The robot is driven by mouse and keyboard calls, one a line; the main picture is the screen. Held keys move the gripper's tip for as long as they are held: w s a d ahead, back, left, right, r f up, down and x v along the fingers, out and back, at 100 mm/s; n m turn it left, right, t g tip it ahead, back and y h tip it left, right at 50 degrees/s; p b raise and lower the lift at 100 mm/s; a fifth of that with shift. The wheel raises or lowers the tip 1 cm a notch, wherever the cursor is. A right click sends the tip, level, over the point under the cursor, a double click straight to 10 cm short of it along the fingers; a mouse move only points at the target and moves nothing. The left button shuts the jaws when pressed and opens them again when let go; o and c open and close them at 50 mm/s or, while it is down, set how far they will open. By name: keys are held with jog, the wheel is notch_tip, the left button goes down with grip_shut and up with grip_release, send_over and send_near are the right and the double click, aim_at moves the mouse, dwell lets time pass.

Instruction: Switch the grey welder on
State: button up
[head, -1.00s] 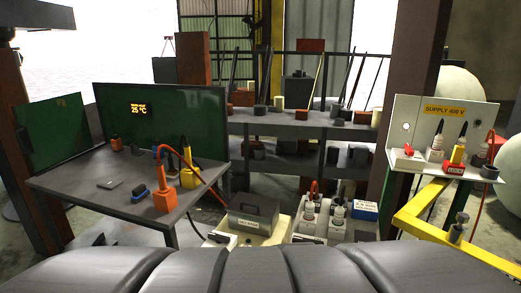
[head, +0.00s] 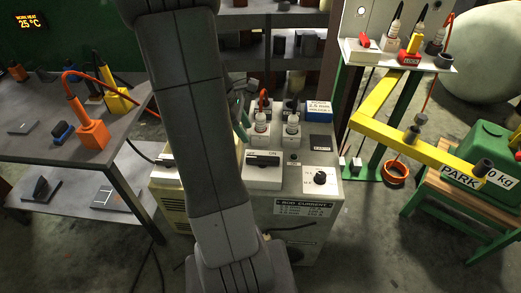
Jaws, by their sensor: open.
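The grey welder (head: 313,192) stands on the floor in the middle of the head view, a pale box with a plate reading ROD CURRENT (head: 304,208). On its top is a raised block with a black switch handle (head: 263,161). The handle lies crosswise; the small lettering beside it is too blurred to read surely. A round black knob (head: 320,178) is to its right. Two pale plugs stand upright behind the switch. My arm runs from top to bottom just left of the switch and hides part of the welder. My gripper cannot be made out.
A cream box (head: 168,183) stands left of the welder, partly behind my arm. A grey table (head: 40,150) with an orange plug (head: 93,132) is at left. A yellow rail (head: 385,140) marked PARK and a shelf with plugs (head: 400,55) are at right.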

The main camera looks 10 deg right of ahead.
aim_at(262, 157)
jog(key=x, duration=1.2)
jog(key=shift+s+d+f+b, duration=0.1)
jog(key=shift+s+f+b, duration=0.1)
jog(key=shift+f+b, duration=0.15)
jog(key=shift+c, duration=0.3)
jog(key=c, duration=0.9)
